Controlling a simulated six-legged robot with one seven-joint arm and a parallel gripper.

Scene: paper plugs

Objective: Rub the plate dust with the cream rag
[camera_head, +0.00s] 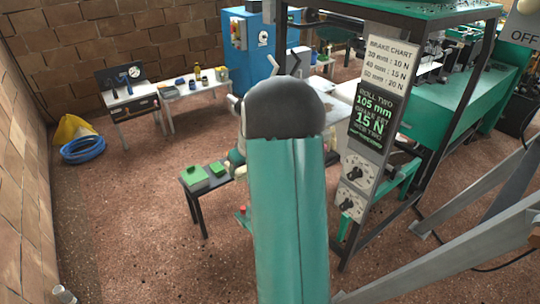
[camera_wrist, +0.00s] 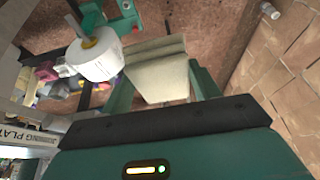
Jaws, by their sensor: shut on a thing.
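In the wrist view my gripper (camera_wrist: 158,70) is shut on the cream rag (camera_wrist: 162,84), a folded pale block between its two green fingers. Brown floor shows beyond the rag, and I see no contact with a surface. A pale panel with partly readable lettering ending in "PLAT" (camera_wrist: 36,136) stands at the lower left, apart from the rag. I cannot make out dust on it. In the head view my own arm covers the middle of the scene and hides most of my gripper.
A white roll (camera_wrist: 92,60) on a green frame is close left of the rag. In the head view a small dark table with green blocks (camera_head: 195,175) stands left of my arm. The brake chart post (camera_head: 372,115) stands right. Open floor (camera_head: 130,220) lies left.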

